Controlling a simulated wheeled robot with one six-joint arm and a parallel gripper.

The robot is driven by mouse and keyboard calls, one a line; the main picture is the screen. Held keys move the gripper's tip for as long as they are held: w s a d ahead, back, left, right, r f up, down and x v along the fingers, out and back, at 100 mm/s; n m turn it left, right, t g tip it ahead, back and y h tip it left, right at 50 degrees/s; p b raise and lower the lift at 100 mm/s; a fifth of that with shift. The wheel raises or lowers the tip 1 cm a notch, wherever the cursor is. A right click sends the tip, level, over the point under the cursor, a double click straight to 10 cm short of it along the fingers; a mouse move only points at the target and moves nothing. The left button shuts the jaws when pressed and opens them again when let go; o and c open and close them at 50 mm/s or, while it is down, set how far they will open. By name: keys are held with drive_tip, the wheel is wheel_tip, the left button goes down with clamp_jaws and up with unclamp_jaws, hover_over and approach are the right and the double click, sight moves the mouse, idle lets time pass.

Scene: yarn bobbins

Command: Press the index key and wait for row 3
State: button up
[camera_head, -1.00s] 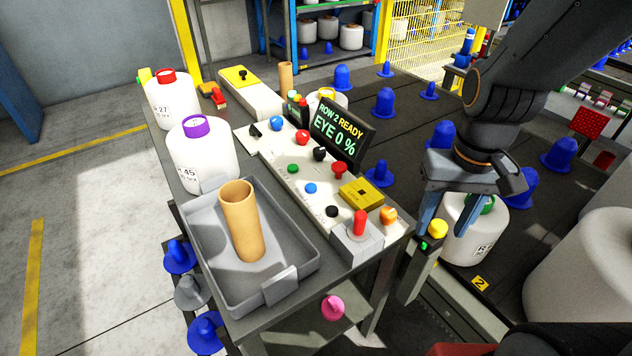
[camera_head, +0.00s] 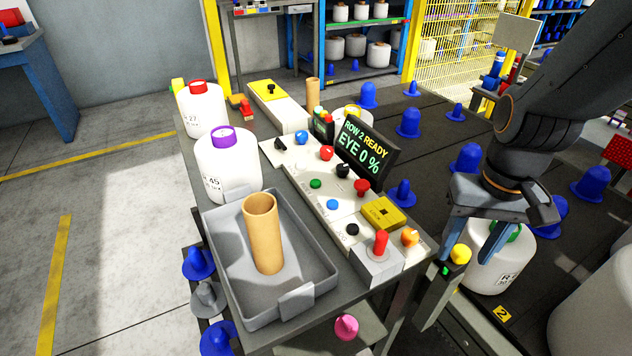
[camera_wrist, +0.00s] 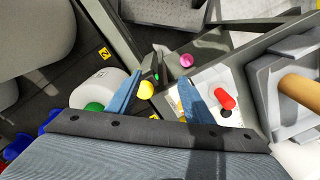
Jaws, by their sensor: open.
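A display (camera_head: 362,150) on the console reads "ROW 2 READY" and "EYE 0 %". A yellow round button (camera_head: 460,254) tops a narrow post with a green light, beside the conveyor. It also shows in the wrist view (camera_wrist: 146,89). I cannot tell for sure which button is the index key. My gripper (camera_head: 466,255) is open and empty above the post. In the wrist view its two blue fingers (camera_wrist: 161,76) point past the yellow button, which lies close to the left finger. I see no clear contact. A white bobbin with a green top (camera_head: 500,262) stands behind the fingers at the row marked 2.
The console (camera_head: 322,186) carries several coloured buttons, a yellow block (camera_head: 384,212) and a red lever (camera_head: 381,243). A grey tray (camera_head: 221,262) holds a tan tube (camera_head: 262,232). White bobbins (camera_head: 227,165) stand behind it. Blue pegs (camera_head: 408,122) line the dark conveyor.

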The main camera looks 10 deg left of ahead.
clamp_jaws()
idle(1.7)
